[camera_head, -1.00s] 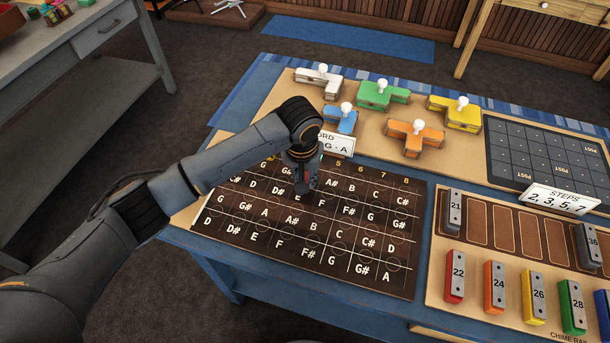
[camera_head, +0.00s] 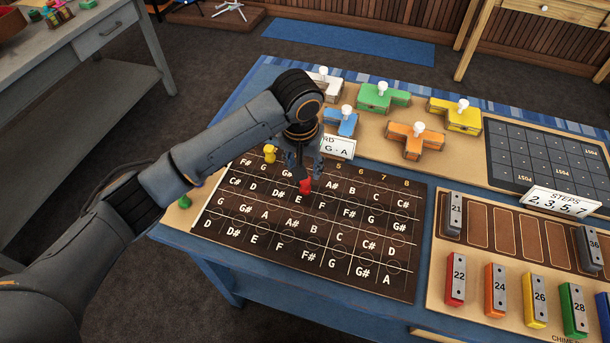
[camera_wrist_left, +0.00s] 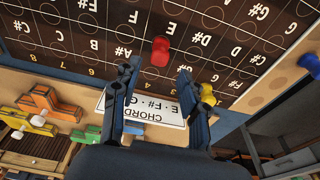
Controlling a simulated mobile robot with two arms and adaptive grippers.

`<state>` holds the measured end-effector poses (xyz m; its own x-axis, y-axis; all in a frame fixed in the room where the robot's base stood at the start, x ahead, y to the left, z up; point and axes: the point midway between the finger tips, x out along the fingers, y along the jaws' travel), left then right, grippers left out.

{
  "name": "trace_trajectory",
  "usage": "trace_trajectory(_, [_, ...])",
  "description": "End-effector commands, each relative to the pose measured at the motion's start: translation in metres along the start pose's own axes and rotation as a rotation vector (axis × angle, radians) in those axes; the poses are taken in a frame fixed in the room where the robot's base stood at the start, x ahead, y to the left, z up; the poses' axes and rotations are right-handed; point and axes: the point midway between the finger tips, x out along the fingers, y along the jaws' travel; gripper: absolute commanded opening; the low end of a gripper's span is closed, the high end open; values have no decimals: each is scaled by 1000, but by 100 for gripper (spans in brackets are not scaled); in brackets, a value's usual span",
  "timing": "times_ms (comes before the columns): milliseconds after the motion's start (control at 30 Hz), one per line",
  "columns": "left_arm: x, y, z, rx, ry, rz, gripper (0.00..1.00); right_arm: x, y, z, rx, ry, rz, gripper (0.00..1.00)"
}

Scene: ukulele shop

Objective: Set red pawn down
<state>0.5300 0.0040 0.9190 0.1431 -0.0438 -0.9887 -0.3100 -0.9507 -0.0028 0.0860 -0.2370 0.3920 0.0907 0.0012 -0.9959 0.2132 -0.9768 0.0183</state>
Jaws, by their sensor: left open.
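The red pawn (camera_head: 305,186) stands on the dark note board (camera_head: 345,278), near the D# and E labels. It also shows in the left wrist view (camera_wrist_left: 160,50), just beyond the fingertips. My left gripper (camera_head: 301,168) is right above and behind the pawn in the head view. In the left wrist view its two fingers (camera_wrist_left: 157,70) are spread apart with nothing between them. The pawn appears clear of both fingers. My right gripper is in neither view.
A yellow pawn (camera_head: 270,154) stands near the board's back left, close to one finger in the wrist view. A green pawn (camera_head: 184,202) is at the left edge. The chord card (camera_head: 337,146) stands behind the gripper; block pieces lie beyond. Chime bars are at right.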

Motion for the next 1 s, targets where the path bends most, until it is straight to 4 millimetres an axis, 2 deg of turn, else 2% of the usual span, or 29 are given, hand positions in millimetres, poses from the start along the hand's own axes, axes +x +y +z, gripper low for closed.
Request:
trace_trajectory(100, [-24, 1, -1, 1, 3, 2, 44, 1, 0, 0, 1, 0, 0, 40])
trace_trajectory(333, [-51, 1, 0, 0, 0, 2, 44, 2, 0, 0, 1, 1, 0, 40])
trace_trajectory(1000, [-54, 0, 0, 0, -1, 1, 44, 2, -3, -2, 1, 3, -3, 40])
